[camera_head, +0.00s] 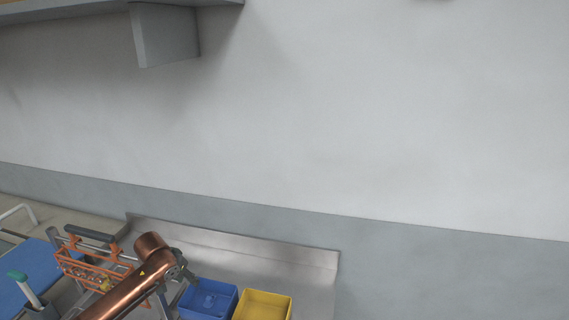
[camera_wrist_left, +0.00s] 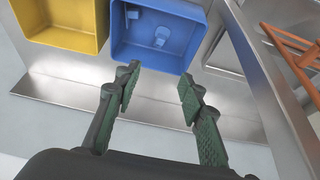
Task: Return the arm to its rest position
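My left arm, copper-coloured, comes in at the bottom left of the head view. Its left gripper (camera_head: 176,277) is small there, beside the blue bin. In the left wrist view the left gripper (camera_wrist_left: 159,88) shows two green-padded fingers spread apart with nothing between them. The fingertips are at the near edge of the blue bin (camera_wrist_left: 128,50) in that picture. My right gripper is in neither view.
A yellow bin (camera_head: 262,305) stands right of the blue bin (camera_head: 208,300) on a metal surface with a raised back (camera_head: 240,247). A grey wall stands behind.

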